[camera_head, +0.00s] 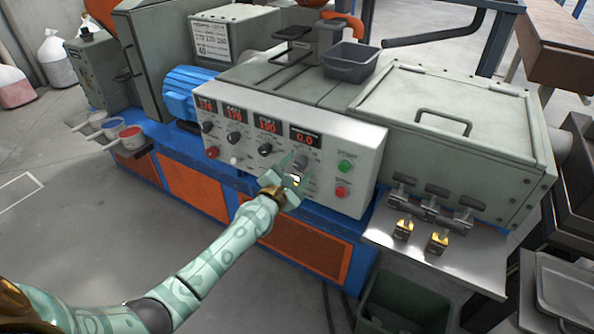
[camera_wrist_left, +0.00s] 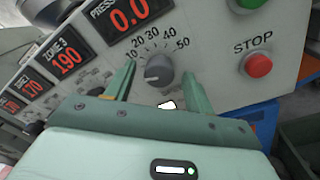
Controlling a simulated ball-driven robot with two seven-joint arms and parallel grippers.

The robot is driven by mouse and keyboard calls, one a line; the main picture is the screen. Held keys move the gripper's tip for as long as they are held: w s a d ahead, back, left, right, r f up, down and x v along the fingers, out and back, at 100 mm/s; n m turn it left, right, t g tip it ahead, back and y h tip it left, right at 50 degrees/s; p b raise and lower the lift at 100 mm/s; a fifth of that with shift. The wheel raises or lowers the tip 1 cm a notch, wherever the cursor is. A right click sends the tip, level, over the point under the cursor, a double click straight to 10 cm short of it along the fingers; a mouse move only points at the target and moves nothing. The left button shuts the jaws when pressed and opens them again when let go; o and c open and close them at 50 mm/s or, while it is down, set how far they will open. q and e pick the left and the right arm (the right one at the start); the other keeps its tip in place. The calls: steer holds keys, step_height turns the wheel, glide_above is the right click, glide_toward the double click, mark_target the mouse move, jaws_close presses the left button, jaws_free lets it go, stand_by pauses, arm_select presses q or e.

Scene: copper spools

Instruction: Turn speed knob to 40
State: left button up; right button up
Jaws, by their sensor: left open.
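The speed knob (camera_head: 300,161) is a grey round knob on the white control panel, under the rightmost red display. In the left wrist view the knob (camera_wrist_left: 159,71) has a printed scale from 10 to 50 around its upper side. I cannot clearly tell which number its pointer marks. My left gripper (camera_head: 292,170) is open in front of the panel. In the left wrist view its two green fingers (camera_wrist_left: 159,76) stand on either side of the knob with gaps; contact is not visible. My right gripper is not in view.
The display (camera_wrist_left: 131,14) above the knob reads 0.0. A green button and a red STOP button (camera_wrist_left: 259,64) sit to its right. Black zone knobs (camera_head: 265,150) are to the left. A metal shelf (camera_head: 445,255) with brass pieces juts out at right.

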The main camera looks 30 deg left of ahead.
arm_select(q)
steer(key=c, duration=1)
